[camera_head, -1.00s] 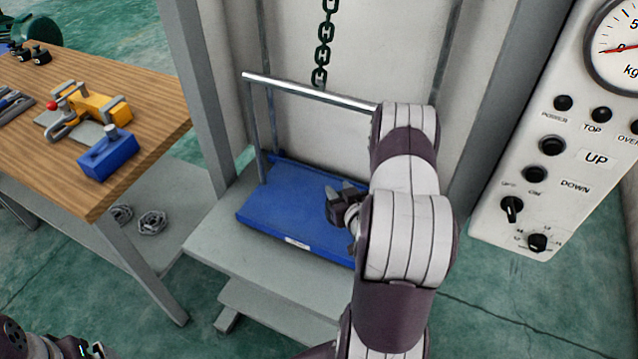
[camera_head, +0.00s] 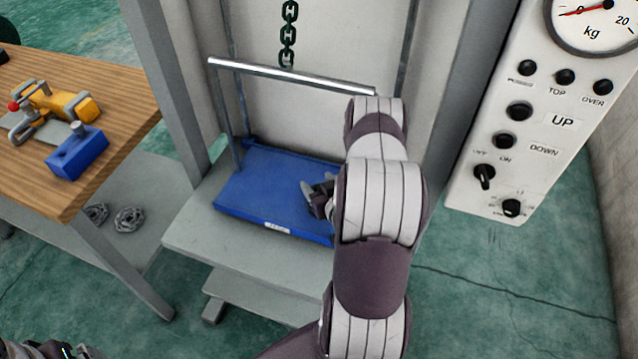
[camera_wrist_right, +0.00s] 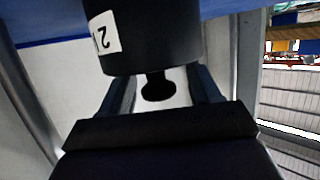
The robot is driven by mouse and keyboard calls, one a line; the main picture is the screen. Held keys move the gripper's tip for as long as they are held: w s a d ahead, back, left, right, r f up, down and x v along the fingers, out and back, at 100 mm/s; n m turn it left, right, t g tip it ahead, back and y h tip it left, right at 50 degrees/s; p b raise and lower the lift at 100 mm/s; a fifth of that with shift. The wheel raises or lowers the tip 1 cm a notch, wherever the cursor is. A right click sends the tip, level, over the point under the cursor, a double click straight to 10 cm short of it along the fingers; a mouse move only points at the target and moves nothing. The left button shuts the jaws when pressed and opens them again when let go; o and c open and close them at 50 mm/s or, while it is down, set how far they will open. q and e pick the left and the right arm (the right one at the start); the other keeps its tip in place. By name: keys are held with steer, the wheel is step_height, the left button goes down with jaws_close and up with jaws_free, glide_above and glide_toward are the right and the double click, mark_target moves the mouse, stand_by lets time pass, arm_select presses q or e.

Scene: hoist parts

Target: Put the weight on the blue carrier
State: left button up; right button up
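The blue carrier (camera_head: 265,185) is a flat blue platform with a silver bar (camera_head: 290,75) above it, on a grey base. My right gripper (camera_head: 313,186) is low over its right part. In the right wrist view, the weight (camera_wrist_right: 150,40) is a dark cylinder with a white label and a small knob (camera_wrist_right: 157,88). The knob is between the open fingers of my right gripper (camera_wrist_right: 160,92), with gaps on both sides. The weight's far end is by the blue surface; contact is hard to tell. My arm hides the weight in the head view. Part of my left arm shows at bottom left; its fingers are unclear.
A wooden table (camera_head: 95,100) at left holds a blue block (camera_head: 78,152) and a yellow tool (camera_head: 65,105). Grey posts flank the carrier. A control panel (camera_head: 530,120) with knobs and a dial stands at right.

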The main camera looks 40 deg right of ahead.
steer(key=shift+s, duration=0.1)
steer(key=v, duration=1.2)
steer(key=w+a+r+n+g+y, duration=0.3)
steer(key=w+a+n+g, duration=0.1)
steer(key=w+a+g, duration=0.25)
steer(key=s+a+r+g, duration=0.2)
steer(key=s+a+r, duration=0.1)
steer(key=a, duration=0.4)
steer(key=s+a+r+g+y, duration=0.1)
steer(key=s+a+r+g, duration=0.1)
steer(key=a, duration=0.5)
step_height(320, 180, up, 2)
steer(key=shift+s+r+g, duration=0.15)
steer(key=shift+s+g, duration=0.25)
steer(key=shift+g, duration=0.45)
steer(key=shift+a, duration=0.15)
